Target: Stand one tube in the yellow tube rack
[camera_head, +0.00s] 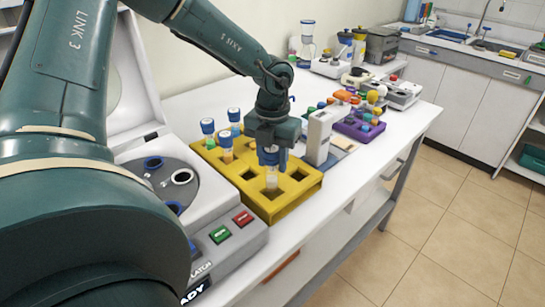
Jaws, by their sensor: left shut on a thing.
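The yellow tube rack (299,198) lies on the white bench, with several square holes. Three blue-capped tubes stand upright at its back left, among them a front one (227,155). My left gripper (271,152) points down over the rack and is shut on another blue-capped tube (271,180). This tube is upright at a hole in the middle of the rack. Its lower end is at the hole's opening; I cannot tell how deep it sits or whether it touches the rack. My right gripper is not in view.
A centrifuge (245,245) with an open lid stands left of the rack, close to it. A white upright device (318,137) and a purple rack (358,128) with coloured caps stand to the right. The bench edge runs close in front of the yellow rack.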

